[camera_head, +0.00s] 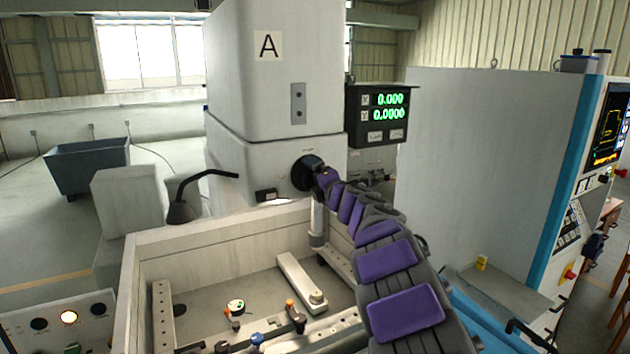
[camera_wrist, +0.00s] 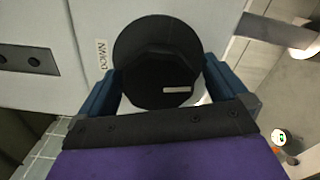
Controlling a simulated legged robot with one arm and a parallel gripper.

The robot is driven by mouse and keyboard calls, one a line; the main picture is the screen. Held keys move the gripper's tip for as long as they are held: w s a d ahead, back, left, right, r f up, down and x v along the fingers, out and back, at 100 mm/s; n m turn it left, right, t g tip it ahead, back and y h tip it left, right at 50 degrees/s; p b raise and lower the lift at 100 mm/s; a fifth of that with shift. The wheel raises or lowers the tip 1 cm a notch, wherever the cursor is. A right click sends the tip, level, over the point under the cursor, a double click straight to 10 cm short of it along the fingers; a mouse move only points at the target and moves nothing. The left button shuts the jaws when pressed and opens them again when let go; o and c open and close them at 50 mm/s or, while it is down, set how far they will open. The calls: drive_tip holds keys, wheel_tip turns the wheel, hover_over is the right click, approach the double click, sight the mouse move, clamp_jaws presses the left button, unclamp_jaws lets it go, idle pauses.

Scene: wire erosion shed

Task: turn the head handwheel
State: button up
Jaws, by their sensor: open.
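The head handwheel (camera_head: 303,174) is a black round wheel on the front of the grey machine head (camera_head: 262,160) marked A. In the wrist view the handwheel (camera_wrist: 150,38) fills the upper middle, with a small pale mark on its dark hub. My gripper (camera_head: 322,174) is at the wheel in the head view, and my arm hides part of the wheel's right side. In the wrist view my gripper (camera_wrist: 160,72) is open, with one blue finger on each side of the hub. I cannot tell whether the fingers touch it.
Below the head is an open work tank (camera_head: 180,238) with clamps and fixtures. A lamp on a bent black arm (camera_head: 208,175) stands left of the wheel. A readout box (camera_head: 382,115) hangs to the right, beside a large grey cabinet (camera_head: 480,170).

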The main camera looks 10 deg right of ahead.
drive_tip(key=v, duration=1.7)
drive_tip(key=shift+b, duration=0.45)
